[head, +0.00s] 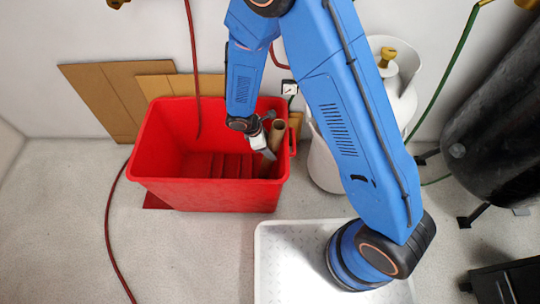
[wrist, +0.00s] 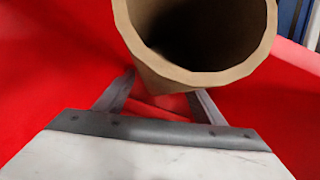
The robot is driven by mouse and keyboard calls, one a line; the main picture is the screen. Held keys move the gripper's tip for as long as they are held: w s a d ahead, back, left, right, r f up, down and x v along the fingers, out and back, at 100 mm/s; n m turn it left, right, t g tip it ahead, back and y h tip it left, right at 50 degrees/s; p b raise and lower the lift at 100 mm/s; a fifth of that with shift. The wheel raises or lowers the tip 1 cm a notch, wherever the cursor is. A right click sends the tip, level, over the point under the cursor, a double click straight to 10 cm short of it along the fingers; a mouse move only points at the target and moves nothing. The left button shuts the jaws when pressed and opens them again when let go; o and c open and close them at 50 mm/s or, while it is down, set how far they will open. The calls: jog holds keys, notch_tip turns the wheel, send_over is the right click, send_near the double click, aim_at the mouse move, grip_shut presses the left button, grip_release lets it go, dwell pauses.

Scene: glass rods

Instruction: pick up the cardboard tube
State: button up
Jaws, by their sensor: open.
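The cardboard tube (head: 277,135) leans upright inside the red bin (head: 215,193), at its right end. My gripper (head: 268,153) is down inside the bin's mouth, just left of the tube and partly over it. In the wrist view the tube's round open end (wrist: 168,78) fills the top middle, close to the camera, with a dark hollow inside. My gripper's two fingers (wrist: 160,100) show below the rim, spread apart, with red bin between them. The tube's lower part is hidden, and I cannot tell whether the fingers touch it.
Flat cardboard sheets (head: 100,97) lean on the wall behind the bin. A white gas cylinder (head: 322,160) stands right of the bin and a black tank (head: 490,125) farther right. A red hose (head: 107,220) lies on the floor at left. The floor at front left is mostly clear.

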jog(key=shift+d+f, duration=0.25)
jog(key=shift+f, duration=0.45)
jog(key=c, duration=1.5)
jog(key=shift+c, duration=0.2)
